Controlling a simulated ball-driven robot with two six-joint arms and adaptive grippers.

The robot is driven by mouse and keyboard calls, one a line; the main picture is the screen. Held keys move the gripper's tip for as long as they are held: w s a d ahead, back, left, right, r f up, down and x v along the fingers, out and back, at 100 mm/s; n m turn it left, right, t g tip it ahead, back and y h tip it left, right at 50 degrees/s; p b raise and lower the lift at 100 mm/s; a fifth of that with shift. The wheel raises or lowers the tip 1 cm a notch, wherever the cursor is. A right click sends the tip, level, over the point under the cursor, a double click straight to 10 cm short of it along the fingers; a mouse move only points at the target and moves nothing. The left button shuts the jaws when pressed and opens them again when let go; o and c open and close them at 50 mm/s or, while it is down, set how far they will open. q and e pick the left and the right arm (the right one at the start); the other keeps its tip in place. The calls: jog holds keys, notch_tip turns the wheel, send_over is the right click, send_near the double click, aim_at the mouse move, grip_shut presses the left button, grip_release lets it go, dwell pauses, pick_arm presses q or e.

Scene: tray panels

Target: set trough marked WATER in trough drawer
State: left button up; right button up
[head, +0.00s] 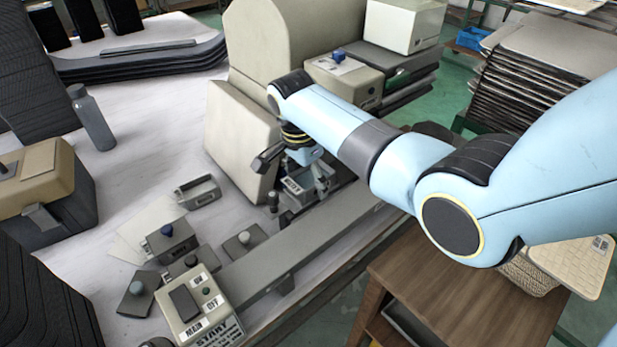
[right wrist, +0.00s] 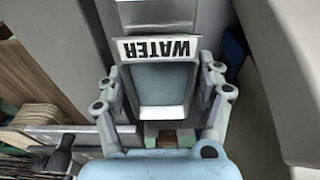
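The trough marked WATER (right wrist: 160,85) is a grey metal box with a black-on-white label, upside down in the right wrist view, and a pale blue inside. My right gripper (right wrist: 163,85) has a finger along each side of it and appears shut on it. In the head view, my right gripper (head: 303,180) points down at the trough (head: 294,187) beside the big beige machine. A grey channel-like part (right wrist: 157,12) lies just beyond the label; I cannot tell whether it is the trough drawer. My left gripper is not in view.
Another grey metal trough (head: 198,192) stands on the table. A long grey rail (head: 300,245) runs along the near table edge. The beige machine (head: 243,135) is close to the gripper. A START control box (head: 195,305), knobbed weights and a grey bottle (head: 92,118) stand left.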

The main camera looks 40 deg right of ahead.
notch_tip(320, 180, up, 12)
jog(key=a, duration=0.1)
jog(key=shift+a, duration=0.4)
dwell(0.6)
